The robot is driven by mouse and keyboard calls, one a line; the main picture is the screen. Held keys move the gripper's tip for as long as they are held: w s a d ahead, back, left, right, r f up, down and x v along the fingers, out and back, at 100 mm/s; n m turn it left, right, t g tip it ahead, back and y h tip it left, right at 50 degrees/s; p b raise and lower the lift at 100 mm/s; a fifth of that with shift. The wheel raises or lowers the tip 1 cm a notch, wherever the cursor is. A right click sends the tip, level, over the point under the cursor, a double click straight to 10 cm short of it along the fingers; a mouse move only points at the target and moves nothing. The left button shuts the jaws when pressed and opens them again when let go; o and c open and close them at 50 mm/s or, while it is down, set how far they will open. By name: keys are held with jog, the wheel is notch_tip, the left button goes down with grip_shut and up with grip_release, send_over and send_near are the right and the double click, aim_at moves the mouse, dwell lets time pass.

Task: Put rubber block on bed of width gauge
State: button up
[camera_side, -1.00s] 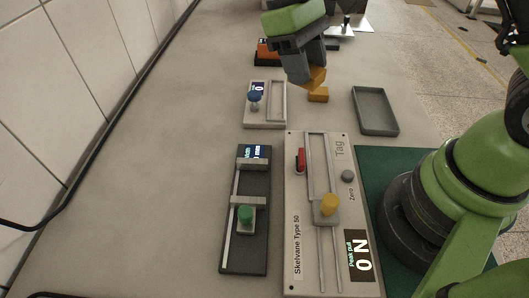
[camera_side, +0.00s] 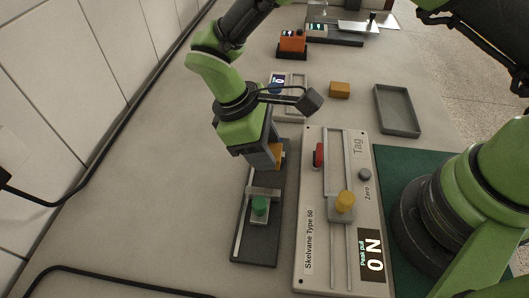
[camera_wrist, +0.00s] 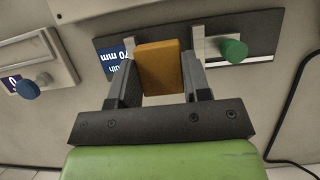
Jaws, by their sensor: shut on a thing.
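My gripper (camera_side: 266,157) is shut on an orange-tan rubber block (camera_side: 280,153), over the far end of the width gauge (camera_side: 256,245). In the wrist view the block (camera_wrist: 160,68) sits between both fingers, in front of the gauge's dark bed (camera_wrist: 262,30). The gauge's display (camera_wrist: 112,58) reads 70 mm and is partly covered by a finger. The sliding jaw with its green knob (camera_side: 260,206) stands nearer the side camera than the block. I cannot tell whether the block touches the bed.
A second orange block (camera_side: 339,90) lies on the bench near a grey tray (camera_side: 397,111). The Skelvane pull tester (camera_side: 312,205) is close on the gauge's right. A small gauge with a blue knob (camera_side: 276,89) stands behind. Bare bench lies to the left.

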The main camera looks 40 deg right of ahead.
jog(key=shift+f, duration=1.1)
jog(key=shift+f, duration=0.1)
jog(key=shift+f, duration=0.5)
jog(key=o, duration=1)
jog(key=shift+d, duration=0.1)
jog(key=shift+w, duration=0.1)
jog(key=shift+r, duration=0.4)
jog(key=v, duration=1.2)
jog(key=shift+r, duration=0.25)
